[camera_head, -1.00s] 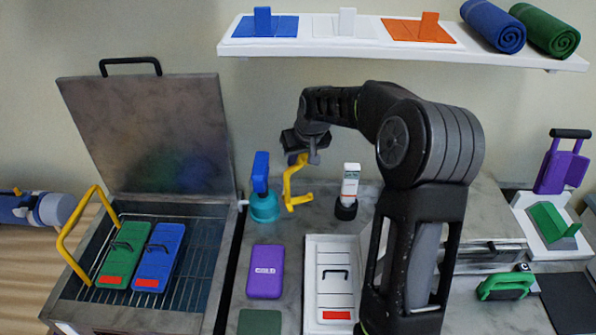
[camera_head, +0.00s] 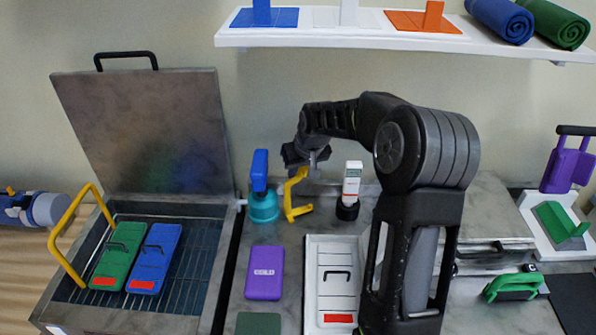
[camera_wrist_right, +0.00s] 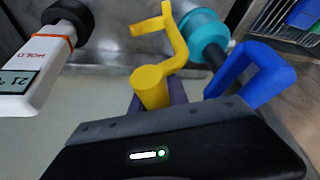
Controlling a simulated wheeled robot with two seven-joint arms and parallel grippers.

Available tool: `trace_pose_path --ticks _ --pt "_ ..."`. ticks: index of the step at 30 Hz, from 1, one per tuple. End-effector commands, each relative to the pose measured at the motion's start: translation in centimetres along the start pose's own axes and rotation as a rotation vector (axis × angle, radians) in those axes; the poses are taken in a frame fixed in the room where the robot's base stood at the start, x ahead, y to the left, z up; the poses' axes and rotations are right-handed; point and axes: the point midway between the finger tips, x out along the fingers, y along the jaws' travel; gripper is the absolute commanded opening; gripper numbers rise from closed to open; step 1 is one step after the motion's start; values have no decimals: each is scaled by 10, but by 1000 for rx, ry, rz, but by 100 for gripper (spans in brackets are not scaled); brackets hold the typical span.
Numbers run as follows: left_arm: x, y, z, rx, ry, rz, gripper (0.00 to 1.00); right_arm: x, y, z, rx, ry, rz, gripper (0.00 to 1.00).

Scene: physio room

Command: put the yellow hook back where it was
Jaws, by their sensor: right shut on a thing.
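The yellow hook (camera_head: 292,196) is in my right gripper (camera_head: 308,170), above the counter between a teal-based blue tool and a white thermometer. In the right wrist view the hook (camera_wrist_right: 170,60) rises from between the jaws, its thick end (camera_wrist_right: 150,88) held there and its bent arm reaching away. The jaws are shut on that end. In the head view the hook's lower end is close to the counter; I cannot tell whether it touches. My left gripper is out of view.
The blue tool in its teal base (camera_head: 263,205) stands just left of the hook. The white thermometer (camera_head: 352,182) in a black holder stands to the right. An open steel tank (camera_head: 80,310) with green and blue packs is at left. A shelf (camera_head: 400,42) runs above.

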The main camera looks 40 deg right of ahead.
Motion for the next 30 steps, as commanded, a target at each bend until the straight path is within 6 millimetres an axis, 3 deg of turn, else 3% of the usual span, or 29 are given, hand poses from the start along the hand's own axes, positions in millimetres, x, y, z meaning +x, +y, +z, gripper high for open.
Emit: trace_pose_path --ticks 1,2,9,20,26,30 --pt "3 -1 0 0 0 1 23 3 0 1 0 0 0 0" --pt "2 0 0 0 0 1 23 2 0 1 0 0 0 22" --pt "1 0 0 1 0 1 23 2 0 1 0 0 0 42" --pt "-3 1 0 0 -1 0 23 -4 0 -2 0 0 0 42" --pt "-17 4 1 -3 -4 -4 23 -31 0 -4 1 2 0 42" --pt "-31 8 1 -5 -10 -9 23 -61 0 -4 -1 3 0 42"
